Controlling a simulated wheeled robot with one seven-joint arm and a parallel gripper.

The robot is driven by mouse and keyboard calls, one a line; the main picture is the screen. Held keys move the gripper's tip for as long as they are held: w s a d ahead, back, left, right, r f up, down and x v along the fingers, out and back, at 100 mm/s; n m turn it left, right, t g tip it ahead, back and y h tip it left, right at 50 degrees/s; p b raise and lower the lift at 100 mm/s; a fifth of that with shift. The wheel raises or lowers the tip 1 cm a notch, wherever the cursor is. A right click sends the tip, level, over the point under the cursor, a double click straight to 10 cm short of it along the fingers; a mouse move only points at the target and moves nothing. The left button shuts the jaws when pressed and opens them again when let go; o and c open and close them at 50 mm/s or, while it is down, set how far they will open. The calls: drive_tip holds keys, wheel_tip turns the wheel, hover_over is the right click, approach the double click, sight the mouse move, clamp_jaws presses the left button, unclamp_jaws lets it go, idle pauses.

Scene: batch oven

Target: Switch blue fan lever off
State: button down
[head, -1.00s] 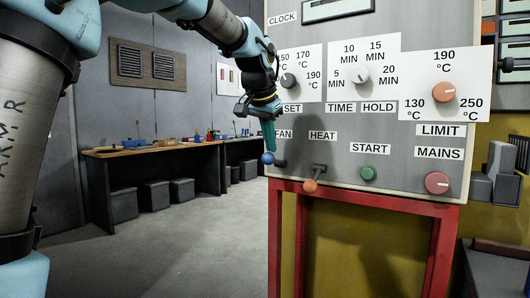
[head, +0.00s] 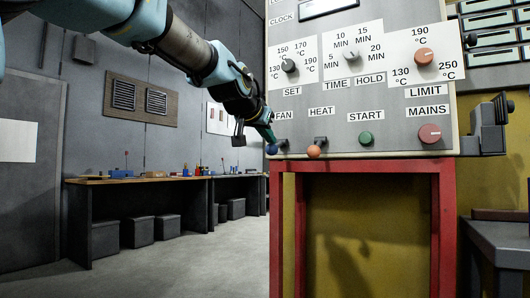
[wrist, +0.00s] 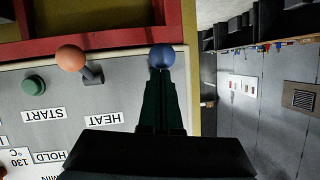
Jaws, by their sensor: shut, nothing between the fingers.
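The blue fan lever (head: 271,149) is at the lower left corner of the grey control panel (head: 405,145), below the FAN label. Its ball also shows in the wrist view (wrist: 162,56), right at the tips of my gripper (wrist: 161,72). My gripper (head: 268,138) is shut and empty, its fingertips at the blue ball from above. The fingers hide the lever's stem in the wrist view, and I cannot tell for sure whether they touch the ball.
The orange HEAT lever (head: 314,151) is close to the right of the blue one. The green START button (head: 365,139) and red MAINS knob (head: 430,133) follow. A red frame (head: 447,210) carries the panel. A workbench (head: 140,180) stands at the back left.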

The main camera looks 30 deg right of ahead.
drive_tip(key=shift+f+h+b, duration=0.3)
drive_tip(key=shift+f+b, duration=0.45)
drive_tip(key=shift+b, duration=0.2)
drive_tip(key=shift+f+b, duration=0.2)
drive_tip(key=shift+b, duration=0.2)
